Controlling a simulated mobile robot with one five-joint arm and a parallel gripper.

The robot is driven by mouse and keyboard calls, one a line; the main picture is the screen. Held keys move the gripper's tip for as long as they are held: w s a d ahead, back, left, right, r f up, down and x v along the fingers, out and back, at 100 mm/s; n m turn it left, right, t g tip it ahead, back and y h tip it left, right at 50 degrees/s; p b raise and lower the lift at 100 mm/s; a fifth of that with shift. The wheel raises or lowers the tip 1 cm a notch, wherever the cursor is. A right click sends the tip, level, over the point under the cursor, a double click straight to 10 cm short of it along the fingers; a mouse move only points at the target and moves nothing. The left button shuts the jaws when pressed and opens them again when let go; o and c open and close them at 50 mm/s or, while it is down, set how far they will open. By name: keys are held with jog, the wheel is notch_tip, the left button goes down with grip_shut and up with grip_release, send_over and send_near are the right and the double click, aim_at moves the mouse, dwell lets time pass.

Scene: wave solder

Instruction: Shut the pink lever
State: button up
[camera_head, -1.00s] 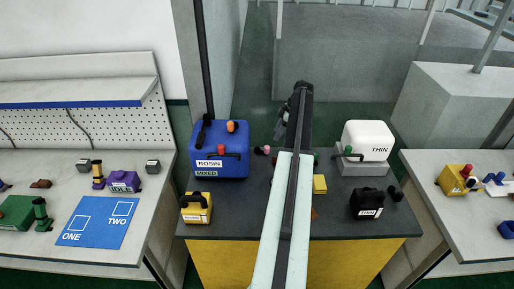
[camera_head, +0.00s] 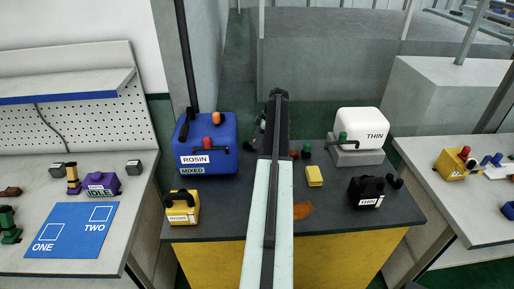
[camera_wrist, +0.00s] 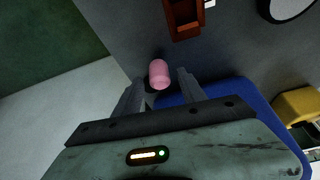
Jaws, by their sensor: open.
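The pink lever shows in the wrist view as a rounded pink knob (camera_wrist: 159,74) above the dark worktop. My gripper (camera_wrist: 161,80) is open, with one finger on either side of the knob in that picture. I cannot tell whether either finger touches it or how far apart in depth they are. In the head view, my gripper (camera_head: 257,132) is beside the right side of the blue ROSIN box (camera_head: 225,130), partly behind my arm. The pink knob is not clearly visible there. The lever's base is hidden in both views.
The blue box (camera_wrist: 245,95) also lies close to my gripper in the wrist view. A red-brown open part (camera_wrist: 184,24) is beyond the knob. The worktop (camera_head: 340,205) also holds a yellow block (camera_head: 314,176), a white THIN box (camera_head: 360,122) and a black box (camera_head: 366,193).

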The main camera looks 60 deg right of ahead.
jog(key=shift+w+f, duration=0.1)
jog(key=shift+f, duration=0.15)
grip_shut()
jog(key=shift+w+d, duration=0.1)
